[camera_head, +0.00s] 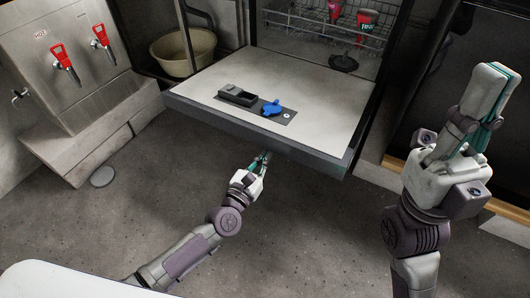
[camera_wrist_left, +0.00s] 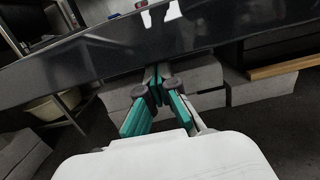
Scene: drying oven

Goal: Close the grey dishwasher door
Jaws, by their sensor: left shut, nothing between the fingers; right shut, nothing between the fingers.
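The grey dishwasher door (camera_head: 320,120) is folded down and lies open, about level, with its pale inner face up. A detergent compartment (camera_head: 238,96) with a blue lid (camera_head: 271,107) is set in that face. My left gripper (camera_head: 264,158) is shut and empty, with its tips at or just under the door's dark front edge. In the left wrist view the fingertips (camera_wrist_left: 157,74) meet the underside of the dark door edge (camera_wrist_left: 90,62); I cannot tell whether they touch. My right gripper (camera_head: 497,75) is shut and empty, pointing up to the right of the door.
A dish rack (camera_head: 320,30) with red cups (camera_head: 366,20) stands inside the dishwasher behind the door. A beige basin (camera_head: 183,52) and a metal unit with red taps (camera_head: 66,62) stand at the left. The floor before the door is clear.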

